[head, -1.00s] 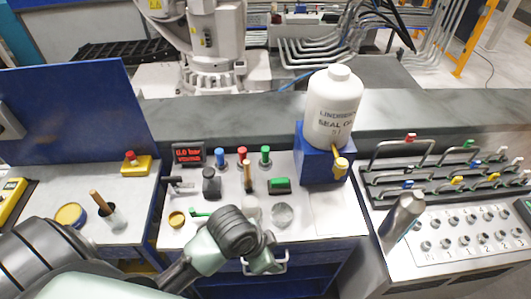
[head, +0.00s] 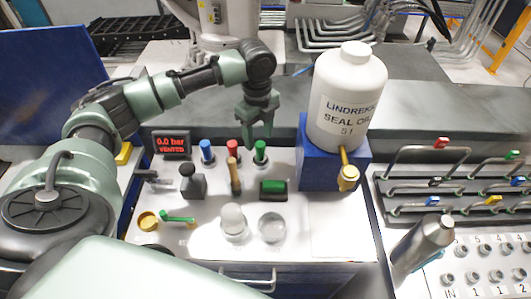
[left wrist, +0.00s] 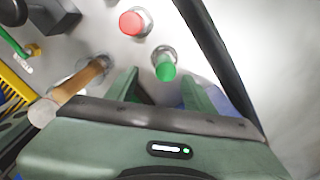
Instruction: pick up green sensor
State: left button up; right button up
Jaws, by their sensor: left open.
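The green sensor (head: 260,151) is a small upright cylinder with a green top, at the right end of a row of three at the back of the light panel. It also shows in the left wrist view (left wrist: 165,68), its green end facing the camera. My left gripper (head: 258,140) is just above and around the line of the green sensor, pointing down, open and empty. In the left wrist view the sensor appears between the two green fingers (left wrist: 167,88), with no clear contact. My right gripper is not in view.
The red sensor (head: 232,149) and blue sensor (head: 206,150) stand to the left. A wooden-handled tool (head: 235,175) and a green block (head: 273,190) are in front. The white seal oil bottle (head: 345,100) on a blue block (head: 318,170) stands close to the right.

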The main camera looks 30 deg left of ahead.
aim_at(259, 150)
pick_arm(q)
notch_tip(259, 150, down, 2)
jog(key=shift+a+f+p, duration=0.1)
jog(key=shift+f+p, duration=0.1)
jog(key=shift+p, duration=0.25)
jog(key=f, duration=0.2)
jog(key=w+f+p, duration=0.1)
jog(key=f, duration=0.1)
jog(key=shift+a+f+p, duration=0.1)
jog(key=shift+f+p, duration=0.15)
jog(key=shift+p, duration=0.05)
jog(key=shift+f, duration=0.25)
grip_shut()
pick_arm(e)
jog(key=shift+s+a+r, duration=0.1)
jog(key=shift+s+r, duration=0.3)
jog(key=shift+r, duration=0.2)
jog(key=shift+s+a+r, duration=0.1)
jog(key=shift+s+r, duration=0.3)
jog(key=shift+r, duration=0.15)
